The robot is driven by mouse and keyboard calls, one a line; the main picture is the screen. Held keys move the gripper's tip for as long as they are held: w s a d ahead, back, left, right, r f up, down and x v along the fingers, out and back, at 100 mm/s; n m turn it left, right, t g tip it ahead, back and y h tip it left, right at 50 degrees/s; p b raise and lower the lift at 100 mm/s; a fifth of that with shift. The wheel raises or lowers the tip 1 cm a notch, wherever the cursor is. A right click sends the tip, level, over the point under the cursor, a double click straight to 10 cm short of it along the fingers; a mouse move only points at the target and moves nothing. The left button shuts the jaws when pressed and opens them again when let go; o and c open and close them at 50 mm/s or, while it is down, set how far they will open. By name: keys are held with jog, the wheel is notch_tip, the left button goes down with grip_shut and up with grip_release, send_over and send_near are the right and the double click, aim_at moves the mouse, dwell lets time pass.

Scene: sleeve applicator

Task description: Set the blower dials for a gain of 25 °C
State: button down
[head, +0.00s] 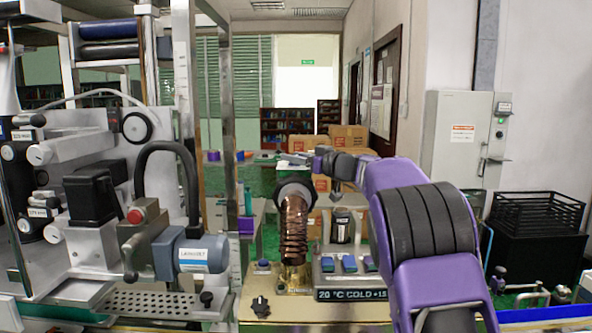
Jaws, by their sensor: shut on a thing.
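The blower's control box (318,282) stands on the bench front with several blue dials (348,263) in a row on top. Its dark display (345,294) reads "20 °C COLD +15", and my purple arm covers its right end. A ribbed copper-coloured hose (295,235) rises just left of the box and ends in a round dark-rimmed mouth. My arm passes in front at the right, and its dark wrist links reach left behind and above the box, near the hose mouth. My gripper's fingers cannot be made out, nor what lies between them. The dial markings are too small to read.
A black knob (260,307) sits on the pale bench plate left of the box. A large machine with a grey-blue motor (190,253) fills the left. A grey cabinet (464,135) and a black crate (537,225) stand at the right. Cardboard boxes (347,135) are behind.

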jog(key=shift+f+m+t+h+b, duration=0.3)
jog(key=shift+f+t+h+b, duration=0.15)
jog(key=shift+b, duration=0.7)
jog(key=shift+a+r+m+t+h+b, duration=0.1)
jog(key=shift+m+t+h+b, duration=0.25)
jog(key=shift+b, duration=0.85)
jog(key=shift+r+m+t+h+b, duration=0.3)
jog(key=shift+m+h+b, duration=0.25)
jog(key=shift+h+b, duration=0.15)
jog(key=shift+c, duration=2.2)
grip_release()
jog(key=v, duration=1.7)
jog(key=shift+d, duration=0.3)
jog(key=shift+s, duration=0.15)
